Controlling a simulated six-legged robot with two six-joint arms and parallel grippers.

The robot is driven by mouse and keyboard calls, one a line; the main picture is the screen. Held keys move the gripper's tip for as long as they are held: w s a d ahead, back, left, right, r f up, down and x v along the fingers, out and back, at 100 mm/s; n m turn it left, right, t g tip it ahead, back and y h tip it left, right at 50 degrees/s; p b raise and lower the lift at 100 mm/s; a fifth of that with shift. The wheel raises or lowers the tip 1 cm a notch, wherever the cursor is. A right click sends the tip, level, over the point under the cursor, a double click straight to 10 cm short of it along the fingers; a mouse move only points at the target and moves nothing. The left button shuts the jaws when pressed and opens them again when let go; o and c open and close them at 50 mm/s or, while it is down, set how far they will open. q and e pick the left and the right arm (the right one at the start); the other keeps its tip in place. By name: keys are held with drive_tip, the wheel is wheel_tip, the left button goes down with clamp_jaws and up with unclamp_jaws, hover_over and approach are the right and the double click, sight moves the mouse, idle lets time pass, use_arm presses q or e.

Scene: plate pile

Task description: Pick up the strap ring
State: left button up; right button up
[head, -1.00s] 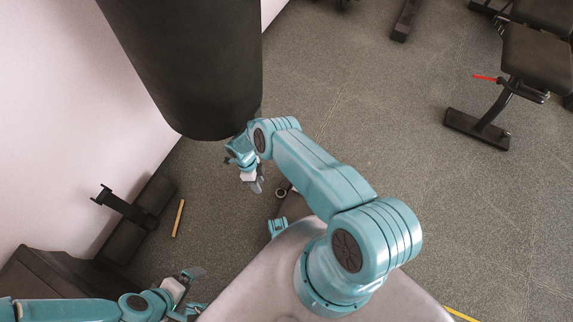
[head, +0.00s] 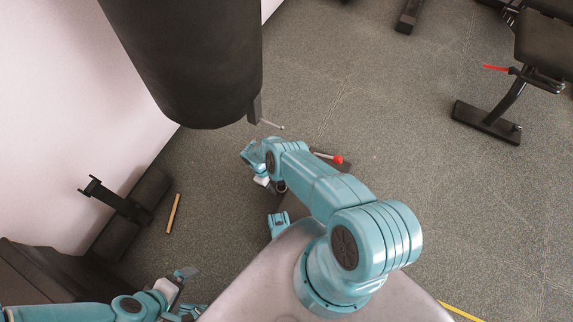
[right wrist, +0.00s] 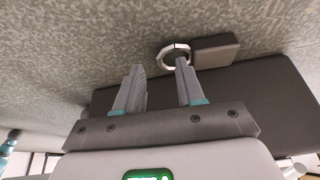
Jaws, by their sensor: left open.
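The strap ring (right wrist: 174,50) is a small pale metal ring at the end of a dark block, in the right wrist view. My right gripper (right wrist: 160,67) is open and empty. Its right fingertip overlaps the ring's lower edge in the picture; I cannot tell whether they touch. The left fingertip is apart from it. My left gripper (head: 187,290) is open and empty at the lower left.
A red-knobbed lever (head: 337,159) shows behind the arm. A wooden stick (head: 173,213) lies on the floor at left. A bench (head: 487,122) stands at right; the floor between is clear.

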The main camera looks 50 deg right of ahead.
drive_tip(key=shift+x, duration=1.15)
use_arm(q)
drive_tip(key=shift+w+a+f, duration=0.1)
drive_tip(key=shift+w+f, duration=0.05)
drive_tip(key=shift+f, duration=0.3)
use_arm(e)
drive_tip(key=shift+r, duration=0.1)
clamp_jaws()
drive_tip(key=shift+w, duration=0.1)
use_arm(q)
drive_tip(key=shift+r, duration=0.15)
use_arm(e)
drive_tip(key=shift+r, duration=0.15)
wheel_tip(320, 180, up, 7)
drive_tip(key=p, duration=0.7)
drive_tip(key=shift+r, duration=0.2)
use_arm(q)
wheel_tip(320, 180, up, 17)
drive_tip(key=s+d+p, duration=0.1)
drive_tip(key=p, duration=0.9)
drive_tip(key=shift+s+m+p, duration=0.3)
use_arm(e)
wheel_tip(320, 180, up, 10)
drive_tip(key=shift+r, duration=0.15)
